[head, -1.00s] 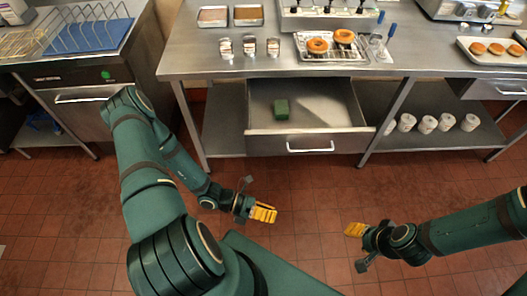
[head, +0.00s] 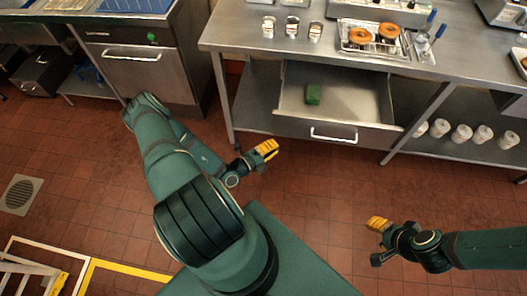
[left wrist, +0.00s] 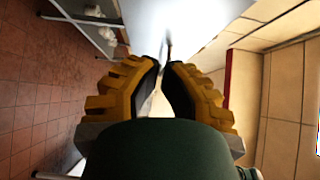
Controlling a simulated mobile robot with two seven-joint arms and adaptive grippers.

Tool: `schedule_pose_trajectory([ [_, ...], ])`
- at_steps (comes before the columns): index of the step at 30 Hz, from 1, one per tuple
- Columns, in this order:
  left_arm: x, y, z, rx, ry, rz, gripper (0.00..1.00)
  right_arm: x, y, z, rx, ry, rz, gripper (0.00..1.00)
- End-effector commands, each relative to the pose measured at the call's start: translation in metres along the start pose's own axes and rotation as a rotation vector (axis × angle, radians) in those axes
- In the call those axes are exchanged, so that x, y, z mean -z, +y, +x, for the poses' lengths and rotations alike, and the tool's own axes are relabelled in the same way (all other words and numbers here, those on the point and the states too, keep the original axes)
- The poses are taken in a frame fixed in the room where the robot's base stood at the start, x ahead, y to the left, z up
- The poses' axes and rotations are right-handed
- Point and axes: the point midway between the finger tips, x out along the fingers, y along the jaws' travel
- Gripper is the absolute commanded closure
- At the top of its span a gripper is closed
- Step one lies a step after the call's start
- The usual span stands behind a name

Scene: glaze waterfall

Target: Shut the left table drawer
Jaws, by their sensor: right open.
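The left table drawer (head: 290,126) is pulled out below the steel table, with a bar handle (head: 333,135) on its front.
The steel table (head: 240,37) bears jars and a tray of donuts (head: 388,32). White rolls (head: 461,134) stand on the lower shelf at right. A steel cabinet (head: 130,67) stands at left. The tiled floor before the drawer is clear.

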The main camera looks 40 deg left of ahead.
Motion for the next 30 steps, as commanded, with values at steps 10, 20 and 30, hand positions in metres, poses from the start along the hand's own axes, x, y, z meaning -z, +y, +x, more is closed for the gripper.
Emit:
schedule_pose_trajectory([
  [10, -0.019, 0.0, 0.048, 0.0, 0.001, 0.003, 1.0, 0.0, 0.0, -0.001, 0.0, 0.0, 0.0, 0.53],
  [20, -0.028, 0.0, 0.057, -0.001, 0.002, 0.0, 1.0, 0.0, 0.0, -0.001, 0.0, 0.0, 0.0, 0.53],
  [30, -0.03, 0.001, 0.059, -0.001, 0.002, 0.001, 1.0, 0.0, 0.0, 0.001, 0.0, 0.0, 0.0, 0.53],
])
